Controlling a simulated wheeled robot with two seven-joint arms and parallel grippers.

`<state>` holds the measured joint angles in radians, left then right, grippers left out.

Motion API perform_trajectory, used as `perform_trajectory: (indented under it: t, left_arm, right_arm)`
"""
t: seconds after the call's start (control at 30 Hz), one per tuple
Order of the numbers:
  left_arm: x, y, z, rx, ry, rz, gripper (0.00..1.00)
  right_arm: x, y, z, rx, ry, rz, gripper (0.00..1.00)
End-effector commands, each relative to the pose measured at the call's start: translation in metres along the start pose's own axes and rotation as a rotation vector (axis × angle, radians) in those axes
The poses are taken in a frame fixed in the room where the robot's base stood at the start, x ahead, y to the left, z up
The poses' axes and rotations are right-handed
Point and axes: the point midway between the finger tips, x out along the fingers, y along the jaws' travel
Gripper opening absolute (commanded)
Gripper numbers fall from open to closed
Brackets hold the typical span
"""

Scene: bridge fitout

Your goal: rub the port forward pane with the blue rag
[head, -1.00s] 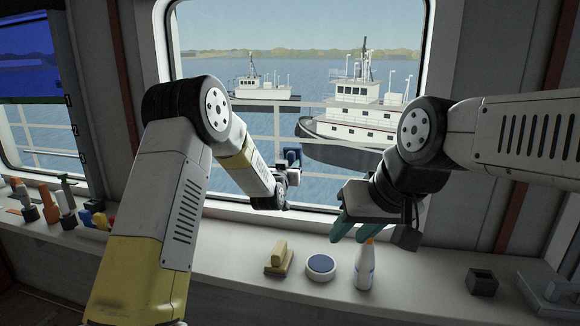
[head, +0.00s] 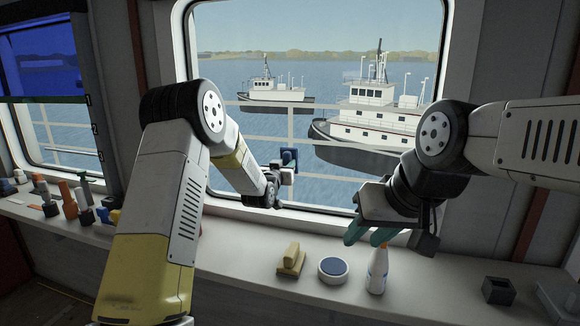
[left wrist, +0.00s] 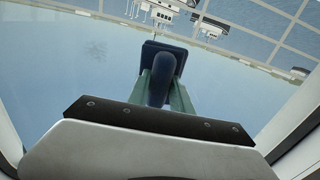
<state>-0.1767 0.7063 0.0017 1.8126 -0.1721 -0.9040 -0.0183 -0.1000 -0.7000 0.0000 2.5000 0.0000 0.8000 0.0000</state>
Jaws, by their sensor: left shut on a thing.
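The blue rag (head: 289,155) looks like a small dark-blue pad. It is clamped in my left gripper (head: 282,168), which is up in front of the large middle window pane (head: 330,60). In the left wrist view the rag (left wrist: 160,75) sits between the greenish fingers and faces the glass, where a faint dark smudge (left wrist: 95,48) shows to the left of the rag. I cannot tell if the rag touches the glass. My right gripper (head: 369,234) hangs low over the sill, its teal fingers apart and empty.
Several bottles and small items crowd the left end. A blue screen (head: 42,60) hangs at left.

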Motion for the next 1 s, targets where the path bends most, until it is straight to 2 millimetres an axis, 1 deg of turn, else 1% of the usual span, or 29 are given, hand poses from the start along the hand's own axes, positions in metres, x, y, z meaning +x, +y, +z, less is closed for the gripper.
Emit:
perform_trajectory:
  t: [0.03,0.27,0.37,0.8,1.0]
  left_arm:
    - [0.001,-0.005,-0.002,0.0,0.003,-0.006,0.0]
    - [0.001,-0.006,-0.002,0.0,0.005,-0.008,0.0]
    - [-0.003,-0.006,-0.002,0.0,0.005,-0.008,0.0]
    - [-0.047,-0.004,-0.001,0.001,0.002,-0.004,0.0]
    - [-0.059,-0.003,-0.001,0.001,0.003,-0.004,0.0]
  right_arm:
    - [0.0,0.0,0.0,0.0,0.0,0.0,0.36]
    - [0.0,0.0,0.0,0.0,0.0,0.0,0.36]
    - [0.0,0.0,0.0,0.0,0.0,0.0,0.36]
    - [0.0,0.0,0.0,0.0,0.0,0.0,0.36]
    - [0.0,0.0,0.0,0.0,0.0,0.0,0.36]
